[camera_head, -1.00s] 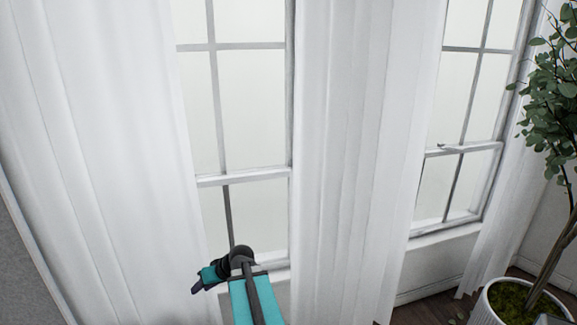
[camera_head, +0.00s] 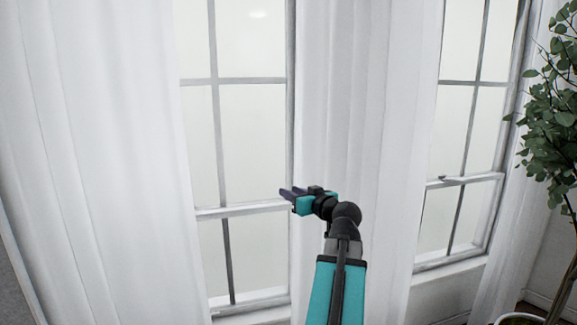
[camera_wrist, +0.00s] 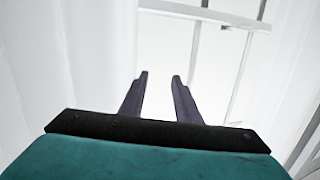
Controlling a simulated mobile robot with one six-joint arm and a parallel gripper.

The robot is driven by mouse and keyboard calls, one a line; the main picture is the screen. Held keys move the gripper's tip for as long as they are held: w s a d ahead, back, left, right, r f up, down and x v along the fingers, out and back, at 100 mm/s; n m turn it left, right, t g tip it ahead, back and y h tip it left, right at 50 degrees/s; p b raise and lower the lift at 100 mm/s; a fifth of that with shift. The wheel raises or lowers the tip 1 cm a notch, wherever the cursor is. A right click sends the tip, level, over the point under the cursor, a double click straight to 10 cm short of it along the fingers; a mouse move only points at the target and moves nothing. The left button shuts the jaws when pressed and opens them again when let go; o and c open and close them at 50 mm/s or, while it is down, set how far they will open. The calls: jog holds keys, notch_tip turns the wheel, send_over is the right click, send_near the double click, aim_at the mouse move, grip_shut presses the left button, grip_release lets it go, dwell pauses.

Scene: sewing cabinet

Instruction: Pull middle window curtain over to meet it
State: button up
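The middle curtain (camera_head: 338,110) is white, sheer and pleated, and hangs between the two windows in the head view. The left curtain (camera_head: 90,150) is a wide white panel at the left of the left window. My gripper (camera_head: 285,193) is in front of the left window near the middle curtain's left edge, its fingers pointing left. In the wrist view its two dark fingers (camera_wrist: 157,80) are apart with nothing between them. White curtain cloth (camera_wrist: 60,60) fills the left of the wrist view; which panel it is I cannot tell.
The left window (camera_head: 245,130) shows bare glass between the left and middle curtains. The right window (camera_head: 465,120) has another white curtain (camera_head: 510,230) at its right. A leafy potted plant (camera_head: 550,130) stands at the far right.

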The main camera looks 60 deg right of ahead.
jog(key=h, duration=0.2)
send_near(293, 165)
jog(key=shift+d+f+t, duration=0.3)
jog(key=shift+d+f, duration=0.05)
jog(key=shift+d, duration=0.15)
jog(key=shift+w, duration=0.1)
jog(key=p+x, duration=0.3)
jog(key=x, duration=0.9)
jog(key=shift+w+d, duration=0.1)
jog(key=shift+w+d+f+p, duration=0.1)
jog(key=shift+w+d+p, duration=0.1)
jog(key=shift+w, duration=0.15)
jog(key=shift+w+d+f+p, duration=0.1)
jog(key=shift+w+p, duration=0.05)
jog(key=shift+w, duration=0.2)
grip_shut()
